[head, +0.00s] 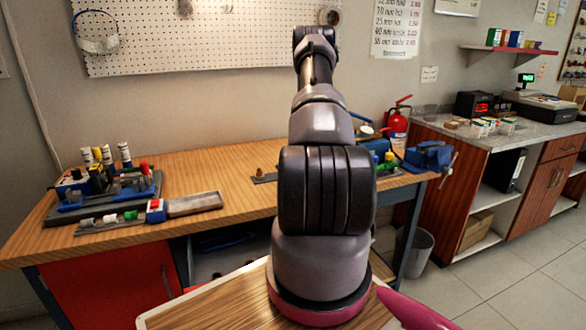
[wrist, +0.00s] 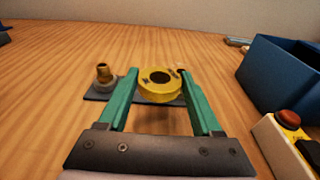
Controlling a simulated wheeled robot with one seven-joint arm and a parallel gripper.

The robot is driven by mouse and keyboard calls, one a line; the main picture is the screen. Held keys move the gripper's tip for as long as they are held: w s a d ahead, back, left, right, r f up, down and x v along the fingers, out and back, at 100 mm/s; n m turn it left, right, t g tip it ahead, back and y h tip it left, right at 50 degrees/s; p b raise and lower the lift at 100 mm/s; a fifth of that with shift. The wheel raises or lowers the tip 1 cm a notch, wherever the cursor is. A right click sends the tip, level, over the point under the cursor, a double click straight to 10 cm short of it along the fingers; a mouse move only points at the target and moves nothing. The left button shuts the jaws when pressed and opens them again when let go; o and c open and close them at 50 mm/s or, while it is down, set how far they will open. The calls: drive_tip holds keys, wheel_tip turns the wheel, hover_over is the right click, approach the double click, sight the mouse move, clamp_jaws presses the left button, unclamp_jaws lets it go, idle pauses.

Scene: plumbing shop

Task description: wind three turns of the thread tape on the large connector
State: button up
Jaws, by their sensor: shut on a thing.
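My gripper (wrist: 160,88) has two green fingers and is shut on a yellow roll of thread tape (wrist: 148,92), with its dark centre hole facing the camera. A brass connector (wrist: 103,73) stands upright on the left end of a dark plate (wrist: 95,96), just left of the left finger. A small brownish piece (wrist: 181,72) shows beside the roll's right edge, mostly hidden. I cannot tell whether the roll touches the plate. In the head view my arm hides the gripper and roll; part of a dark plate (head: 264,178) shows left of the arm.
In the wrist view a blue bin (wrist: 282,72) and a light box with a red button (wrist: 288,120) stand close on the right. On the bench's left are a fitting rack (head: 100,190) and a shallow tray (head: 195,204). A blue vise (head: 430,157) is at the right end.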

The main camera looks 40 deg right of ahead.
drive_tip(key=shift+w+a, duration=0.4)
drive_tip(key=shift+w, duration=0.1)
drive_tip(key=shift+w+a, duration=0.2)
drive_tip(key=shift+w, duration=0.55)
drive_tip(key=shift+w+a, duration=0.15)
drive_tip(key=shift+w, duration=0.6)
drive_tip(key=shift+r+x, duration=0.15)
drive_tip(key=shift+x, duration=0.75)
drive_tip(key=shift+r+x, duration=0.15)
drive_tip(key=shift+x, duration=0.75)
drive_tip(key=shift+w+d, duration=1.05)
drive_tip(key=shift+d, duration=0.2)
drive_tip(key=shift+w+d, duration=0.2)
drive_tip(key=shift+d, duration=0.6)
drive_tip(key=shift+w+d, duration=0.2)
drive_tip(key=shift+d, duration=0.65)
drive_tip(key=shift+s+d, duration=0.3)
drive_tip(key=shift+d, duration=0.5)
drive_tip(key=shift+s+d, duration=0.25)
drive_tip(key=shift+d, duration=0.6)
